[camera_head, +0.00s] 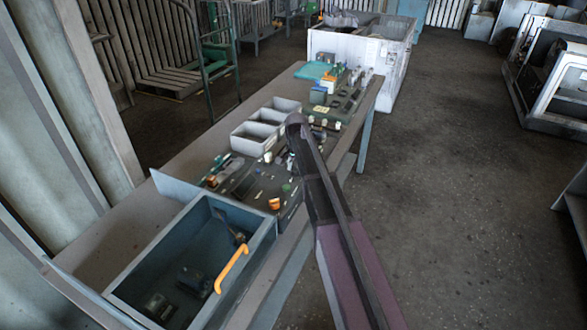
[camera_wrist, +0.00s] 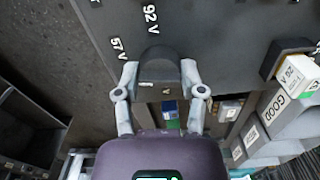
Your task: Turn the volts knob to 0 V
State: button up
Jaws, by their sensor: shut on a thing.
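In the wrist view, a dark grey rounded knob (camera_wrist: 158,67) stands on a dark panel (camera_wrist: 215,35). White labels "57 V" (camera_wrist: 118,48) and "92 V" (camera_wrist: 151,18) are printed beside it, so it appears to be the volts knob. My gripper (camera_wrist: 159,72) has a finger on each side of the knob and is shut on it. The knob's pointer and a 0 V mark cannot be made out. In the head view, my arm hides the gripper and the knob; a dark panel (camera_head: 240,184) with small parts lies on the bench beside the arm.
Grey bins (camera_head: 252,138) stand on the bench behind the panel. A blue-grey open tray (camera_head: 165,245) with an orange handle (camera_head: 231,269) is at the front. In the wrist view, a box marked "GOOD" (camera_wrist: 277,108) is at right. The floor right of the bench is clear.

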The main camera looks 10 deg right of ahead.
jog(key=n, duration=0.4)
jog(key=shift+w+d+n, duration=0.1)
jog(key=shift+w+n, duration=0.1)
jog(key=shift+n, duration=0.2)
jog(key=n, duration=0.5)
jog(key=shift+n, duration=4.9)
jog(key=o, duration=1.2)
jog(key=shift+f, duration=0.1)
jog(key=shift+c, duration=0.2)
jog(key=shift+s, duration=0.1)
